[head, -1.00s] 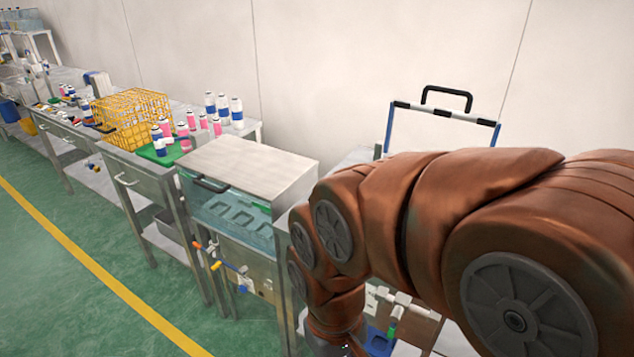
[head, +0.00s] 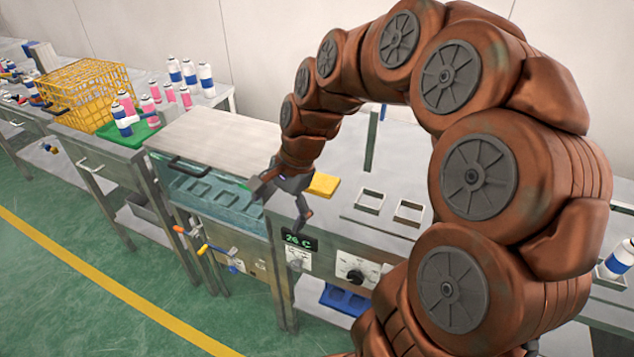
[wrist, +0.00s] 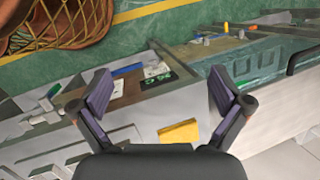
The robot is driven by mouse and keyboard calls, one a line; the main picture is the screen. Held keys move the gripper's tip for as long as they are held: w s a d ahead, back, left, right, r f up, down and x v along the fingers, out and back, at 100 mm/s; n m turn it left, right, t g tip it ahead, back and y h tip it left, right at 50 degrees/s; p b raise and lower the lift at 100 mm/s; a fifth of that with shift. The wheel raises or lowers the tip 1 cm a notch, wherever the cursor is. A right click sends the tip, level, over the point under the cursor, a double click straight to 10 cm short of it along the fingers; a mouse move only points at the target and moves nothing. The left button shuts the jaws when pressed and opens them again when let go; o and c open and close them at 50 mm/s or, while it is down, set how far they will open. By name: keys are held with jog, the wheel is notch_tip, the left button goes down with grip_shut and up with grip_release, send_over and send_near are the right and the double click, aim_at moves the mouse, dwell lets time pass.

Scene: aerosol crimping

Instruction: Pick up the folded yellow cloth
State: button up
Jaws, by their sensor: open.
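The folded yellow cloth (head: 323,185) lies flat on the steel bench top, just right of the glass-fronted bath. My gripper (head: 283,207) is open and empty above the front part of that bench, a little to the left of and nearer than the cloth. In the wrist view the cloth (wrist: 178,132) shows below the gap between the spread fingers of my gripper (wrist: 160,92). Nothing touches the cloth, and it is fully in sight in the wrist view.
The bath (head: 215,135) with its lid and black handle (head: 186,168) stands left of my gripper. Two square frames (head: 369,201) sit right of the cloth. A yellow wire basket (head: 85,90) and several spray cans stand farther left. A temperature display (head: 300,241) is on the bench front.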

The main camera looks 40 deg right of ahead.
jog(key=w+d+f+m+t, duration=0.2)
jog(key=w+d+m, duration=0.5)
jog(key=w+d, duration=0.15)
jog(key=m+t, duration=0.2)
jog(key=m, duration=0.6)
send_near(318, 180)
jog(key=shift+w+a+f+p, duration=0.25)
jog(key=shift+w+a+p, duration=0.1)
jog(key=shift+a, duration=0.2)
jog(key=shift+d+f+m, duration=0.2)
jog(key=shift+d+m, duration=0.05)
jog(key=shift+m, duration=0.15)
jog(key=shift+p+x, duration=1.3)
jog(key=shift+x, duration=2.5)
jog(key=shift+s+d+f, duration=0.1)
jog(key=shift+c, duration=0.2)
jog(key=c, duration=0.9)
